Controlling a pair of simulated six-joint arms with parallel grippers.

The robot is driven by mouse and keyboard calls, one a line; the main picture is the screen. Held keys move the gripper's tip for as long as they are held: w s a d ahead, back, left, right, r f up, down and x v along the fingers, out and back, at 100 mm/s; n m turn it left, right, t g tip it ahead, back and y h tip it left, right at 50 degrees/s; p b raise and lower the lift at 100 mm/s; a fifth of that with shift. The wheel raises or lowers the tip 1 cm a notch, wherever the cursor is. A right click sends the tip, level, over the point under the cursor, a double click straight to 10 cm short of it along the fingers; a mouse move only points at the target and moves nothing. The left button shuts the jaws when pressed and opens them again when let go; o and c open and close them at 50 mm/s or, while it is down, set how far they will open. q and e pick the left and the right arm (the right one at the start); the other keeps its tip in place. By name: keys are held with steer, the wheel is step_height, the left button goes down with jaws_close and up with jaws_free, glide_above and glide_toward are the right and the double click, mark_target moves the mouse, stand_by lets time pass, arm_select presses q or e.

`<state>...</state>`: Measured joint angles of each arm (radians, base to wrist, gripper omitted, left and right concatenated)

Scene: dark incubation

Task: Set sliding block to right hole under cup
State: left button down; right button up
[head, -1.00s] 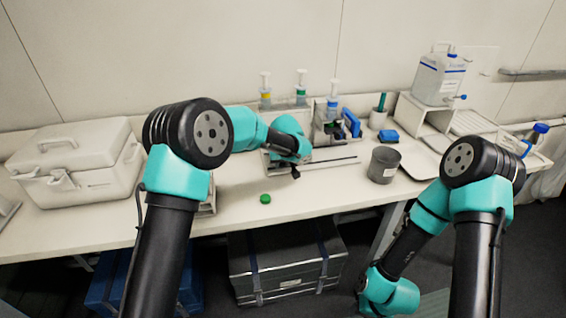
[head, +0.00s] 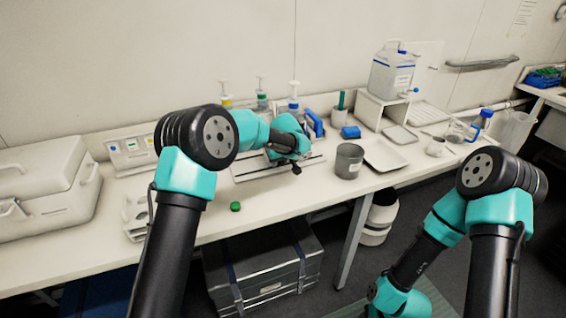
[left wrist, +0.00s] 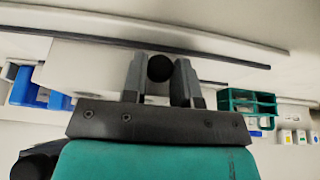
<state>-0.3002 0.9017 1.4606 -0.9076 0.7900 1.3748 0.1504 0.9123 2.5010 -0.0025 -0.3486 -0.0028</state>
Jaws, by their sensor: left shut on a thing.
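A pale track plate (head: 243,174) with dark rails lies on the bench, left of a dark grey cup (head: 349,160) that stands upright. My left gripper (head: 293,162) is over the plate, a little left of the cup. It is shut on a small black knob (head: 297,170), which I take to be the sliding block's. In the left wrist view the round black knob (left wrist: 160,68) sits between the two grey fingers. The holes are not visible, and what is under the cup is hidden. My right arm hangs folded at the right; its gripper is out of view.
A green cap (head: 235,206) lies near the front edge. Pump bottles (head: 261,100) and a blue item (head: 314,125) stand behind the plate. A white tray (head: 384,155) is right of the cup. A white box (head: 45,190) fills the left.

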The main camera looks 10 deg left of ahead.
arm_select(q)
steer(key=shift+w+d, duration=0.1)
steer(key=c, duration=0.9)
jaws_free()
steer(key=shift+r, duration=0.1)
steer(key=v, duration=1.7)
steer(key=shift+r, duration=0.1)
